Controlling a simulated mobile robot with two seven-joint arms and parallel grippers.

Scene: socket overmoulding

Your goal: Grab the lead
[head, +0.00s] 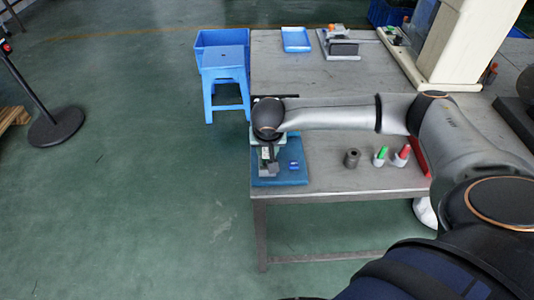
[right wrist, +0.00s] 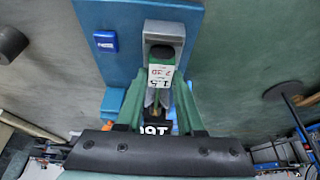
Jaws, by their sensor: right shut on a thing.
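My right gripper (head: 268,166) is over the blue mat (head: 292,178) at the near left corner of the table. In the right wrist view its green fingers (right wrist: 160,95) close in on a narrow piece with a white printed label, which I take to be the lead (right wrist: 160,76). The gripper is shut on it. The lead's upper end lies at a grey holder (right wrist: 178,29) on the blue mat. The fingers hide part of the lead, and I cannot tell whether it is clear of the holder. My left gripper is not in view.
A small blue block (head: 293,165) lies on the mat beside the gripper. A dark cylinder (head: 352,158), a green-topped piece (head: 381,156) and a red-topped piece (head: 402,155) stand to the right. A blue stool (head: 225,72) stands at the table's left. The table's middle behind my arm is clear.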

